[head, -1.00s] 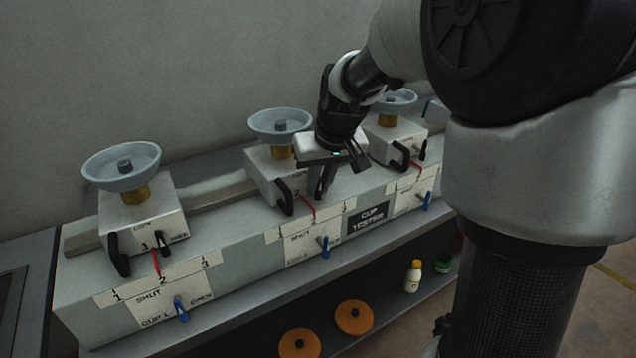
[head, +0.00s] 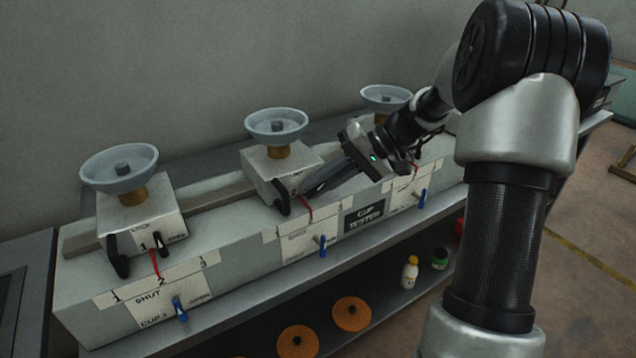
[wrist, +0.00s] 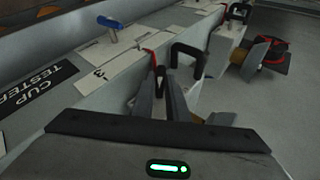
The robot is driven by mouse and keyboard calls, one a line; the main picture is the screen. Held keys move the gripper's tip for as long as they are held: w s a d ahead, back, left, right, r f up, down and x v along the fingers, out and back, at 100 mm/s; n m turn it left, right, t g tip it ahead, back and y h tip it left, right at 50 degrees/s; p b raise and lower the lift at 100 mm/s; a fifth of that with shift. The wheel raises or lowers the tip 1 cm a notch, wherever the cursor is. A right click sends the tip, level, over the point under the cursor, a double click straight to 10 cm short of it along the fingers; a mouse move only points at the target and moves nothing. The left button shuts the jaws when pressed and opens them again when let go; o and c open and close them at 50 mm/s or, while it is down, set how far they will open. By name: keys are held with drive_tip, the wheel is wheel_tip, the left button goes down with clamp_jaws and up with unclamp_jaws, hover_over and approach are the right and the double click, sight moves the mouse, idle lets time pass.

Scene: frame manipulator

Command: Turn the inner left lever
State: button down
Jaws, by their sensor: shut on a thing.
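My gripper (head: 308,189) reaches in from the right, its fingers slanting down to the front of the middle white block (head: 268,177). In the wrist view, its fingers (wrist: 160,78) close on a small black lever, mostly hidden between them. The middle block's black loop handle (head: 281,200) stands just left of the fingertips; it also shows in the wrist view (wrist: 190,57). The left white block (head: 130,213) has its own black loop handle (head: 118,258) and small black lever (head: 160,243), both apart from my gripper.
Grey-blue dishes top the blocks, such as the middle dish (head: 276,123). Blue levers (head: 321,247) stick out of the grey bench's front, near a CUP TESTER sign (head: 364,215). The shelf below holds orange discs (head: 351,313) and small bottles (head: 410,272). Red pointers mark numbered scales.

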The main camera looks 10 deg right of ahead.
drive_tip(key=y, duration=0.2)
drive_tip(key=m+y, duration=0.1)
drive_tip(key=y, duration=0.1)
drive_tip(key=shift+d+f+g, duration=0.2)
drive_tip(key=shift+f+g, duration=0.1)
drive_tip(key=shift+g, duration=0.1)
drive_tip(key=shift+f+m+y, duration=0.15)
drive_tip(key=shift+m+y, duration=0.35)
drive_tip(key=shift+y, duration=0.9)
drive_tip(key=c, duration=1.7)
unclamp_jaws()
drive_tip(key=shift+c, duration=0.2)
drive_tip(key=s+d+r, duration=0.1)
drive_tip(key=d, duration=1.6)
drive_tip(key=shift+d, duration=0.15)
drive_tip(key=shift+s, duration=0.1)
